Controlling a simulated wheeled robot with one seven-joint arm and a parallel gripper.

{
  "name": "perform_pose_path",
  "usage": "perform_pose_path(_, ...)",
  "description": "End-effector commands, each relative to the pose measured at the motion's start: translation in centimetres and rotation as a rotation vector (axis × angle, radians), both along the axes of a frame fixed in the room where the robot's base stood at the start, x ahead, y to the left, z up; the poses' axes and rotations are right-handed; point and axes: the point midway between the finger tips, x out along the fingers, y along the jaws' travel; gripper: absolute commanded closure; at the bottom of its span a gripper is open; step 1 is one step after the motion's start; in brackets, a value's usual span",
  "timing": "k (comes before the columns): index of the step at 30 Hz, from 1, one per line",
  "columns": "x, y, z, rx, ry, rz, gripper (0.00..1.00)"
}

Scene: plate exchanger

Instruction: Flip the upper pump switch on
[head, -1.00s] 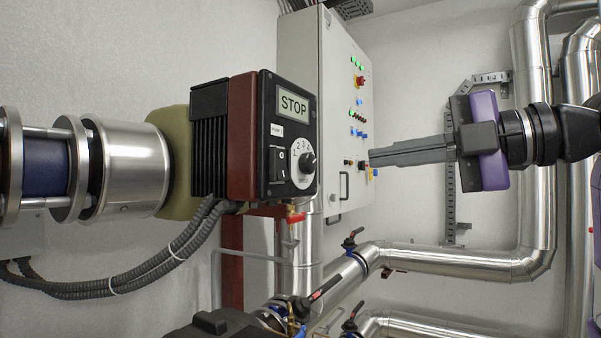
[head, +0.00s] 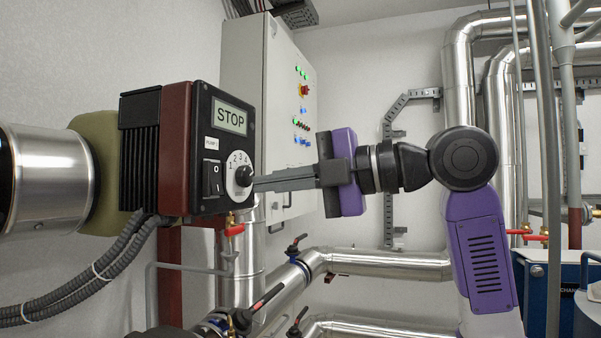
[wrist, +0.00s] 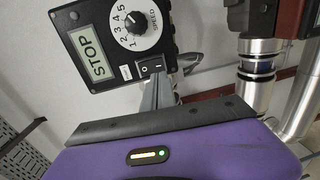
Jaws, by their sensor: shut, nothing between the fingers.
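The pump's control box (head: 225,145) has a dark red and black body, a display (head: 231,117) reading STOP and a white speed dial with a black knob (head: 243,176). The black rocker switch (head: 212,179) is left of the dial; it also shows in the wrist view (wrist: 151,67). My gripper (head: 257,185) is shut and empty, its fingers pointing left at the box's front. In the head view its tips are just right of the dial. In the wrist view the fingers (wrist: 160,80) end close to the switch; I cannot tell whether they touch anything.
A grey cabinet (head: 245,70) with lights and buttons stands behind the box. Silver pipes (head: 390,264) and valves with black and red handles (head: 268,297) lie below. Corrugated cables (head: 95,270) hang below left of the box. A steel pipe (head: 45,180) joins the pump at left.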

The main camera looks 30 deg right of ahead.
Motion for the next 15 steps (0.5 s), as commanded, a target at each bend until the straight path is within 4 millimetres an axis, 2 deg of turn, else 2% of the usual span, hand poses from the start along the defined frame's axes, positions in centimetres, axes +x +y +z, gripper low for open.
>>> perform_pose_path(6,3.1,2.4,-0.3,0.001,0.002,0.003,1.00)
perform_pose_path(15,5.0,3.7,-0.8,-0.001,0.000,0.001,1.00)
